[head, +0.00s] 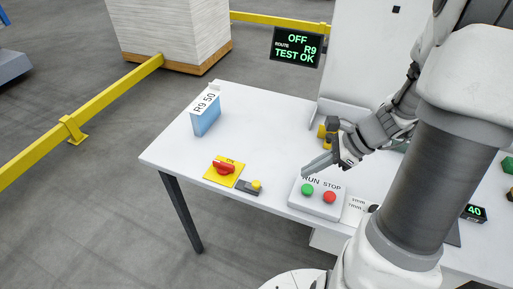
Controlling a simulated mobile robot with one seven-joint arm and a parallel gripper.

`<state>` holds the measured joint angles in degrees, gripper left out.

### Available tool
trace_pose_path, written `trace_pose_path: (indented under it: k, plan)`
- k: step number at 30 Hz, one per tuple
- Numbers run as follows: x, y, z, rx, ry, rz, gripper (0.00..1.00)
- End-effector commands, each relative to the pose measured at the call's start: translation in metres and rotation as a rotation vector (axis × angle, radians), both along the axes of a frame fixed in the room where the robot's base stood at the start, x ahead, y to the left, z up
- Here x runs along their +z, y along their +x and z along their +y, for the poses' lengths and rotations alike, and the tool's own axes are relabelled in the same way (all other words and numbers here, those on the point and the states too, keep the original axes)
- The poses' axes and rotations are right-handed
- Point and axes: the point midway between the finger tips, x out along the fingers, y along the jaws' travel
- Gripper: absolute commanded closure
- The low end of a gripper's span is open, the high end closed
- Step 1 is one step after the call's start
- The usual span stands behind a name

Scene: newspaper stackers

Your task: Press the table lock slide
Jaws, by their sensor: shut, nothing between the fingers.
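A small dark grey slide with a yellow knob (256,185) sits on the white table, just right of the yellow switch plate; it looks like the table lock slide. The knob is at the slide's right end. My gripper (307,171) is shut and empty. It reaches in from the right, its tips pointing left and down near the RUN/STOP box, right of the slide and apart from it in the picture. Its height above the table is hard to tell.
A red rotary switch (224,168) sits left of the slide. The RUN/STOP box (318,207) has green and red buttons. A blue card (206,118) marked R9 50 stands at the back left. A display (297,47) reads OFF, R9, TEST OK. The table's left part is mostly clear.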

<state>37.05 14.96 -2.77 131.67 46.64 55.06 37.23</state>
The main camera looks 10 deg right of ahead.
Motion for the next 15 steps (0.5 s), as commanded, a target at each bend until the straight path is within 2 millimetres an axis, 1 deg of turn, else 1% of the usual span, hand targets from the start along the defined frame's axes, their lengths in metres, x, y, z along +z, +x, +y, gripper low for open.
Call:
trace_pose_path:
  k: [1, 4, 15]
  plan:
    - [-0.0009, 0.0017, -0.0039, -0.034, 0.018, 0.009, 1.0]
    - [-0.0029, 0.0039, -0.0074, -0.072, 0.037, 0.016, 1.0]
    - [-0.004, 0.0048, -0.0075, -0.08, 0.042, 0.017, 1.0]
